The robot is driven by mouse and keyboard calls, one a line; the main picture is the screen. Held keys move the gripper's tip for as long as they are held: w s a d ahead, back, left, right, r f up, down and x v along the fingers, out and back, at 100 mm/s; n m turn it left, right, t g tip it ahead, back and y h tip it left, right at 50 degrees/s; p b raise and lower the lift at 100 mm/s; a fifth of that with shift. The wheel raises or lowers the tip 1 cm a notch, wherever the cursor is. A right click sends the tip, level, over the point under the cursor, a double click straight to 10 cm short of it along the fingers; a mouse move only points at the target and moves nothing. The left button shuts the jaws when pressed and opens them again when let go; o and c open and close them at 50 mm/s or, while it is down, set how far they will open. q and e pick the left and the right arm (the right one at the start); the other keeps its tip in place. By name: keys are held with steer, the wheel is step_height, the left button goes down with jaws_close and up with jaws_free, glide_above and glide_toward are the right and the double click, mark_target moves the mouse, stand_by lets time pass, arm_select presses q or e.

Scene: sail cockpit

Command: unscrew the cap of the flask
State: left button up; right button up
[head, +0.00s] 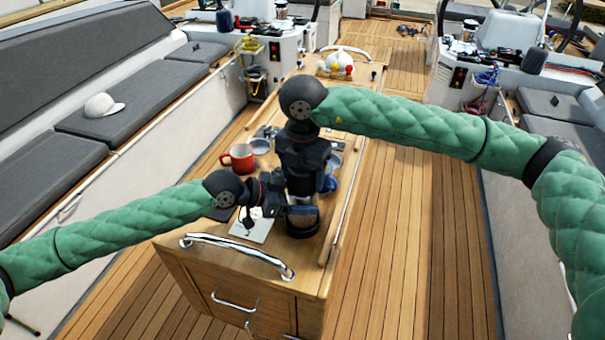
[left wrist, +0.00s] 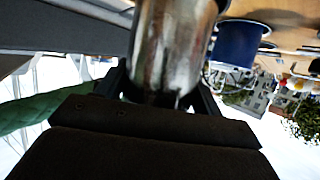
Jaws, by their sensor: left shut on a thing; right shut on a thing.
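The flask (head: 302,222) stands on the wooden cockpit table, mostly hidden behind my grippers. Its shiny metal body (left wrist: 172,45) fills the upper middle of the left wrist view. My left gripper (head: 297,210) reaches in from the left and is shut on the flask's body; its fingers (left wrist: 165,98) show on both sides of the metal. My right gripper (head: 303,185) points straight down over the flask and is shut at its top. The cap is hidden inside the right gripper, so its thread cannot be seen.
A red mug (head: 238,157) stands left of the grippers, and a blue mug (head: 330,184) is close on their right. Small bowls (head: 260,145) lie behind. A steel handrail (head: 238,250) runs along the table's near edge. A teapot-like white item (head: 340,64) stands at the far end.

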steer(key=o, duration=1.1)
steer(key=shift+r, duration=2.2)
steer(key=shift+c, duration=0.6)
steer(key=shift+r+m, duration=1)
steer(key=shift+r, duration=0.65)
steer(key=shift+f, duration=3.85)
steer(key=c, duration=1)
steer(key=shift+n, duration=1.6)
